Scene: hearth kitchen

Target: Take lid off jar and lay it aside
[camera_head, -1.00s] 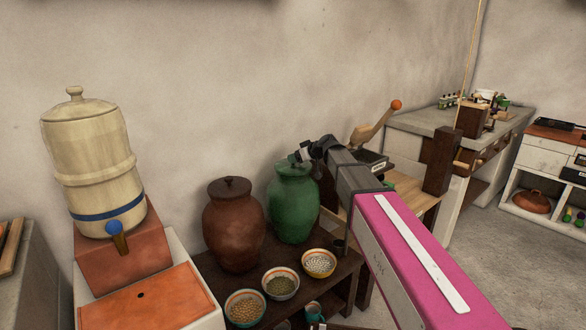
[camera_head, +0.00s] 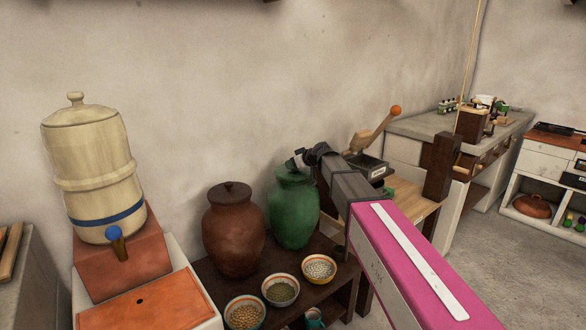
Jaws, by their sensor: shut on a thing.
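A green jar (camera_head: 292,217) stands on a low dark wooden table, right of a brown jar (camera_head: 233,231) that has its own dark lid (camera_head: 230,188) on. My arm reaches in from the lower right. My gripper (camera_head: 296,162) is at the top of the green jar, around the place of its lid knob. It is shut on the lid, which is mostly hidden behind the gripper. I cannot tell whether the lid still touches the jar's rim.
Three bowls (camera_head: 281,289) of grains or beans stand in front of the jars on the dark table (camera_head: 335,297). A cream water dispenser (camera_head: 92,165) stands at the left. A wooden bench (camera_head: 410,205) is behind my arm at the right.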

